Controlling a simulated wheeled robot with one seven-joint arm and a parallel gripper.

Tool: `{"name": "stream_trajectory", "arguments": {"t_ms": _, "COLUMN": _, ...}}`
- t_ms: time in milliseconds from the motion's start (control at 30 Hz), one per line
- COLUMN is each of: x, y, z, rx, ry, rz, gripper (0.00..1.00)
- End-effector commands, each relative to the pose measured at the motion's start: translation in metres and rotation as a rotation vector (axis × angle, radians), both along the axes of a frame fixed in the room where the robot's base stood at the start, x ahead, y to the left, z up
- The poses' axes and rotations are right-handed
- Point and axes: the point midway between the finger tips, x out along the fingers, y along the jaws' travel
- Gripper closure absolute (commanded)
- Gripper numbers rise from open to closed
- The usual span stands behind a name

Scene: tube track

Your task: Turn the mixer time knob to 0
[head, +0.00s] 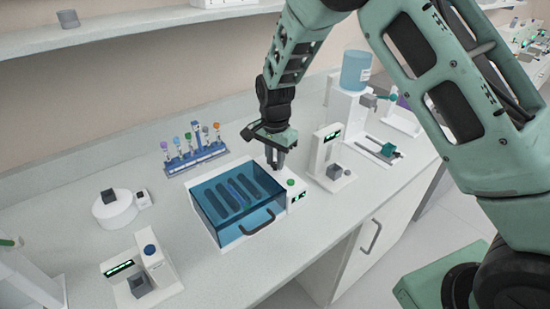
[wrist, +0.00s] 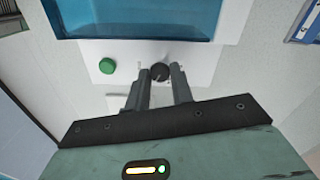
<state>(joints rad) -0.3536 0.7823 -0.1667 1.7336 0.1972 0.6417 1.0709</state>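The mixer is a white box with a see-through blue lid (head: 225,197) and a black handle. Its right-hand panel (head: 297,201) has a green button (head: 291,182) and small green displays too small to read. In the wrist view the black round time knob (wrist: 159,72) sits on the white panel, right of the green button (wrist: 106,66). My gripper (head: 276,166) points down over the panel and hides the knob in the head view. In the wrist view its fingers (wrist: 157,78) are apart, one either side of the knob; I cannot tell whether they touch it.
A blue rack (head: 195,159) of capped tubes stands behind the mixer. A white device with a display (head: 330,160) stands close on the right, and a similar one (head: 140,272) at front left. A round white device (head: 115,209) is at left. Counter between is clear.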

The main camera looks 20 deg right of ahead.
Motion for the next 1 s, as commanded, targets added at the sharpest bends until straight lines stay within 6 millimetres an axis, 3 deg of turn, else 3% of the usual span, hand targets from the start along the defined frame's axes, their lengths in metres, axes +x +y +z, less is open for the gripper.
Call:
{"name": "stream_trajectory", "arguments": {"t_ms": 467, "x": 0.0003, "y": -0.0008, "z": 0.0001, "rx": 0.0, "ry": 0.0, "rz": 0.072, "gripper": 1.0}}
{"name": "stream_trajectory", "arguments": {"t_ms": 1000, "x": 0.0008, "y": -0.0007, "z": 0.0, "rx": 0.0, "ry": -0.001, "rz": 0.526, "gripper": 1.0}}
